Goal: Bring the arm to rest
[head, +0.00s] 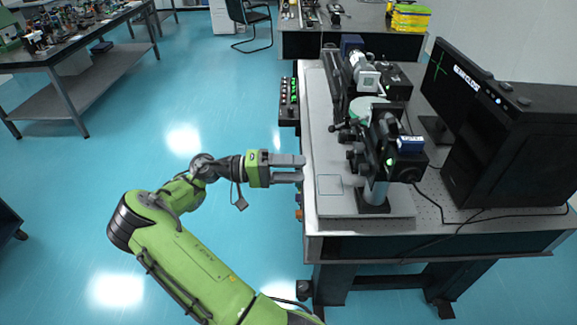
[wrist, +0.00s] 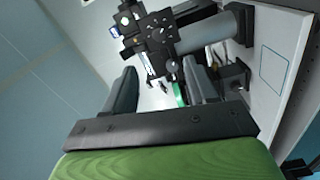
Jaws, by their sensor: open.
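My green arm (head: 190,265) reaches up from the bottom of the head view and bends to the right. My gripper (head: 303,168) points right at the left edge of the optical table (head: 430,215). Its two grey fingers are apart with nothing between them. In the wrist view the fingers (wrist: 165,90) also stand apart, with the optical instrument (wrist: 150,35) beyond them. In the head view this dark instrument (head: 385,150) stands on the table to the right of my gripper, apart from it. I cannot tell the exact height of the fingers over the table edge.
A marked square (head: 329,185) lies on the pale board near the fingers. A control box (head: 288,100) hangs at the table's left side. Open blue floor (head: 180,90) lies left. A chair (head: 250,22) stands at the back.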

